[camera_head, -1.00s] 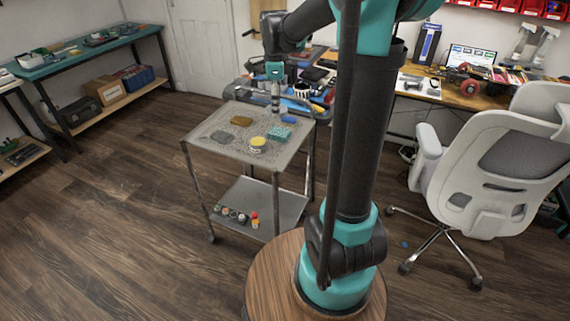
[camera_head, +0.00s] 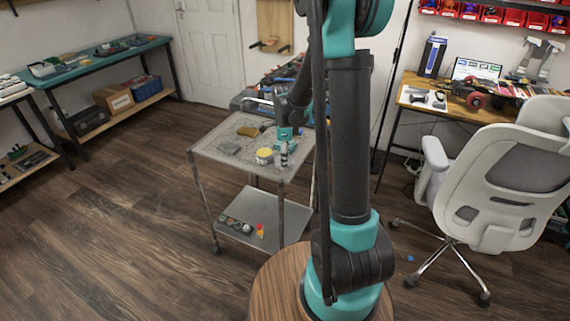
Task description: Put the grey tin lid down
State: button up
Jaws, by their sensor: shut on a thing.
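My gripper (camera_head: 284,160) points down over the near right part of the metal cart's top (camera_head: 212,155), just right of a round tin with a yellow top (camera_head: 264,155). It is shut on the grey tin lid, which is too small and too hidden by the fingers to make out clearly. I cannot tell whether the lid touches the cart top.
A flat grey piece (camera_head: 229,147) and a brown block (camera_head: 248,131) lie on the cart top. Several small jars (camera_head: 237,225) stand on its lower shelf. An office chair (camera_head: 490,180) stands right. The cart top's near left part is clear.

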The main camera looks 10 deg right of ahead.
jog(key=shift+f, duration=1.45)
jog(key=o, duration=0.9)
jog(key=shift+f, duration=0.1)
